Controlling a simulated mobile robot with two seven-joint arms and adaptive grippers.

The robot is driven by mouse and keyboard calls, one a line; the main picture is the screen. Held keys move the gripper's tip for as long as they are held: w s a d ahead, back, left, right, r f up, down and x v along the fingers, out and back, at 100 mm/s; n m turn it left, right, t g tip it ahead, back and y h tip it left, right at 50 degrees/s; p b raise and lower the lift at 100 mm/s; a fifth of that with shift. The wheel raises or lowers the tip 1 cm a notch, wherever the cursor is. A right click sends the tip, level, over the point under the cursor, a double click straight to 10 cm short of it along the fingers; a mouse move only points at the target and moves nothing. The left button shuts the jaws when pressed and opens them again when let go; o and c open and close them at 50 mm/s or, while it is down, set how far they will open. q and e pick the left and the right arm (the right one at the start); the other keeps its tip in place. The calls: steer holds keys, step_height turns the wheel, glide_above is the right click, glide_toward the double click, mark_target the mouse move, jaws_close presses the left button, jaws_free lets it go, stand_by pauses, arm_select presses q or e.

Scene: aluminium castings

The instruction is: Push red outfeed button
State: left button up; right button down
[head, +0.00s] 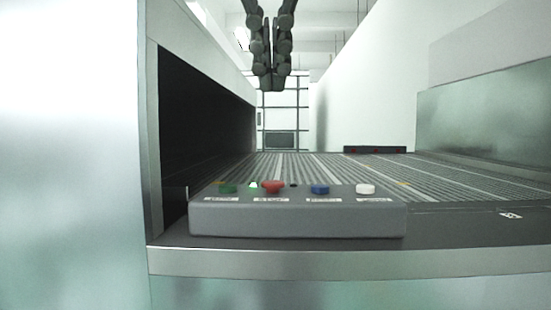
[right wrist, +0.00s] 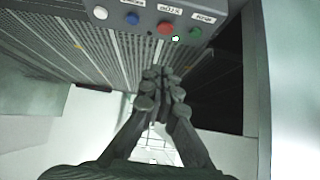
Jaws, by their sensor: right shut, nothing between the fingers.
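The red button (head: 273,186) sits on the top of a grey control box (head: 300,220) at the front edge of the machine, between a green and a blue button. It also shows in the right wrist view (right wrist: 166,28), near the top. My right gripper (head: 271,86) is shut and empty. It hangs at the top of the head view, nearly straight above the red button in the picture and apart from it. In the right wrist view its fingertips (right wrist: 159,72) are together, below the red button in the picture. My left gripper is not in view.
A green button (head: 228,187), a blue button (head: 320,190) and a white button (head: 365,188) share the box. A small bright green light (head: 253,185) is beside the red button. A ribbed conveyor (head: 330,165) lies behind. A metal housing (head: 150,150) stands at the left.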

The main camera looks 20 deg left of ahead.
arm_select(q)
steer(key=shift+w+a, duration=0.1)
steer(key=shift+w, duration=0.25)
arm_select(e)
steer(key=shift+w+a, duration=0.1)
steer(key=shift+w, duration=0.15)
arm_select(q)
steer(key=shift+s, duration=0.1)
arm_select(e)
steer(key=shift+s, duration=0.1)
glide_above(274, 188)
step_height(274, 188, down, 7)
steer(key=shift+f, duration=0.2)
step_height(274, 188, down, 2)
steer(key=shift+s+f, duration=0.1)
steer(key=shift+f, duration=0.6)
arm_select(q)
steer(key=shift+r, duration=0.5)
arm_select(e)
steer(key=shift+f, duration=0.1)
